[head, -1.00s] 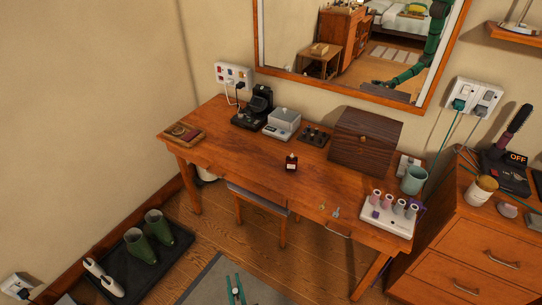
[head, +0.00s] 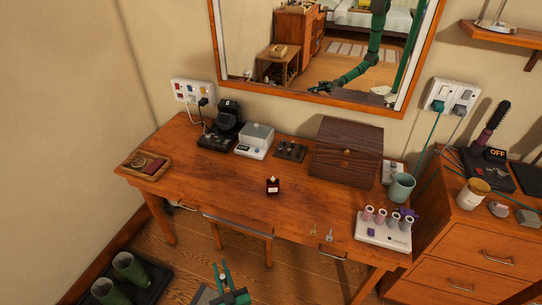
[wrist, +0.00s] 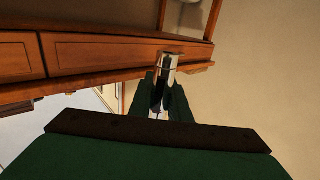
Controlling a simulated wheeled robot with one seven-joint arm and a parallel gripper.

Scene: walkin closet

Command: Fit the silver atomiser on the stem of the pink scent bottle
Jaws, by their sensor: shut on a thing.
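My gripper (head: 222,272) is low in the head view, in front of the desk and below the height of its top in the picture. In the wrist view its fingers (wrist: 160,95) are shut on a shiny silver cylinder, which looks like the silver atomiser (wrist: 167,63). Its lower end is hidden between the fingers. A small bottle (head: 273,186) stands upright near the middle front of the desk. It looks dark red with a pale label, and is the only scent bottle I can make out. Its stem is too small to tell. Gripper and bottle are well apart.
The wooden desk (head: 215,178) has clear room around the bottle. Behind stand a black machine (head: 226,125), a grey-lidded box (head: 256,138) and a dark wooden chest (head: 346,152). Two small metal pieces (head: 314,230) lie near the front edge, left of a white roller tray (head: 372,230).

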